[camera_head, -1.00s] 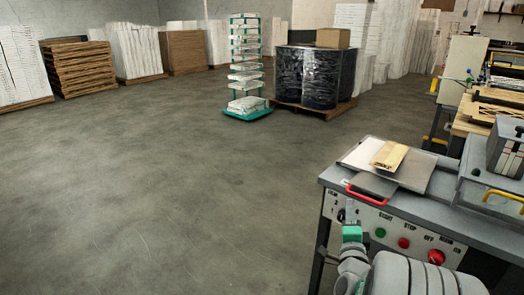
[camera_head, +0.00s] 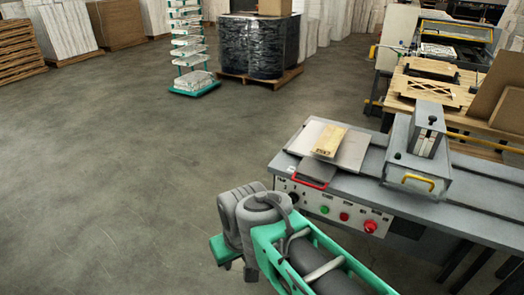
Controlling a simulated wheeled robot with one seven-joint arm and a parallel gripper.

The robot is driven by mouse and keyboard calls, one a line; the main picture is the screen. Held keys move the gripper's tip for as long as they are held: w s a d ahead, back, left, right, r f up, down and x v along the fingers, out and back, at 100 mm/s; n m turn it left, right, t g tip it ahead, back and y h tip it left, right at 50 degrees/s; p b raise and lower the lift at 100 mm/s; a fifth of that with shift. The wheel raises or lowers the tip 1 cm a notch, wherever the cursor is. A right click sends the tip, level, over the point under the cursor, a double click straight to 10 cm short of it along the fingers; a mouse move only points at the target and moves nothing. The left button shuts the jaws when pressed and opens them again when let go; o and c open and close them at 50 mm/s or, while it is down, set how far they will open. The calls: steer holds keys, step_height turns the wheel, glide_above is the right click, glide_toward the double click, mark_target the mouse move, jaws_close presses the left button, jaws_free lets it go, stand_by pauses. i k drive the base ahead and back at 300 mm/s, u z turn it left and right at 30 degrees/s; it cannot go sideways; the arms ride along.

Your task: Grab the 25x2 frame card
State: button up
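A flat tan card (camera_head: 331,140) lies on a light metal plate (camera_head: 352,153) on the grey machine bench. Its print is too small to read. A second tan piece with lattice cutouts (camera_head: 423,92) lies on the wooden bench behind; I cannot tell which is the 25x2 frame card. My arm reaches in from the bottom, in front of the machine bench and well apart from both pieces. My gripper (camera_head: 227,264) appears to be at the arm's lower left end, small and partly hidden, so its fingers cannot be made out.
A red-edged grey flap (camera_head: 315,173) and a button panel (camera_head: 335,208) are at the bench's front. A grey press block (camera_head: 417,155) with a yellow handle stands right of the plate. A wrapped pallet load (camera_head: 258,47) and a green rack (camera_head: 190,45) stand behind. The left floor is clear.

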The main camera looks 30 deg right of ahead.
mark_target(328, 143)
steer(key=z, duration=1.8)
steer(key=k, duration=0.3)
steer(key=u, duration=1.95)
steer(key=i, duration=1.5)
steer(key=z, duration=0.65)
steer(key=i, duration=0.35)
steer(key=z, duration=0.4)
